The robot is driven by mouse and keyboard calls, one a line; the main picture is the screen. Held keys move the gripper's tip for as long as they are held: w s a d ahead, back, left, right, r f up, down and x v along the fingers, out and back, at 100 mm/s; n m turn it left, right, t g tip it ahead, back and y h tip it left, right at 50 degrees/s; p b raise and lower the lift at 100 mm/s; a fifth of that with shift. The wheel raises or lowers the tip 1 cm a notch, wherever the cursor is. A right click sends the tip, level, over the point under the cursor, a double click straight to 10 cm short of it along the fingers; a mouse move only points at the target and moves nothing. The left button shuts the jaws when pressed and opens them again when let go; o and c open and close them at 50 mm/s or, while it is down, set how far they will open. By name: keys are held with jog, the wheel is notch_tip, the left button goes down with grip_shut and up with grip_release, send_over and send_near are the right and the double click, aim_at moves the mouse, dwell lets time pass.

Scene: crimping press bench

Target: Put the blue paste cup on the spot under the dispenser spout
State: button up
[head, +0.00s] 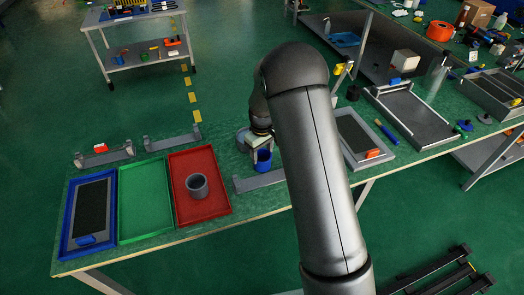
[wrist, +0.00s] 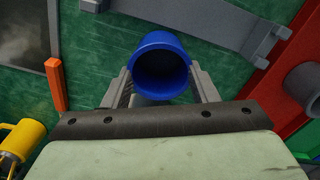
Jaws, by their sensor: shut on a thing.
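The blue paste cup (head: 263,160) is between the fingers of my gripper (head: 261,150), above the green bench just right of the red tray. In the wrist view the cup (wrist: 160,66) shows its open mouth, with one finger of my gripper (wrist: 161,82) pressed on each side. My gripper is shut on the cup. A round grey thing (head: 242,138) shows partly behind my gripper; I cannot tell whether it belongs to the dispenser. The spout and the spot under it are not clearly visible, and my arm hides part of the bench.
A grey bracket (head: 259,181) lies close in front of the cup. The red tray (head: 222,205) holds a grey cup (head: 197,186). A green tray (head: 145,222) and a blue tray (head: 66,240) lie further left. A grey tray (head: 390,152) with an orange piece is right of my arm.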

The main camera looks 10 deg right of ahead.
jog(key=shift+f+b, duration=0.25)
jog(key=shift+b, duration=0.05)
jog(key=o, duration=1.3)
jog(key=shift+r, duration=0.1)
jog(key=shift+c, duration=0.2)
notch_tip(320, 180, up, 12)
jog(key=s+r+m, duration=0.1)
jog(key=s+r, duration=0.2)
jog(key=s, duration=0.6)
jog(key=s+d+r+m, duration=0.1)
jog(key=s+r, duration=0.3)
jog(key=s, duration=0.5)
jog(key=shift+d+r+m+b, duration=0.15)
jog(key=shift+d+m+b, duration=0.25)
jog(key=shift+m, duration=0.4)
jog(key=shift+o, duration=0.5)
jog(key=s+f+m, duration=0.2)
jog(key=s, duration=1.2)
jog(key=shift+s+d+m, duration=0.3)
jog(key=shift+s, duration=0.05)
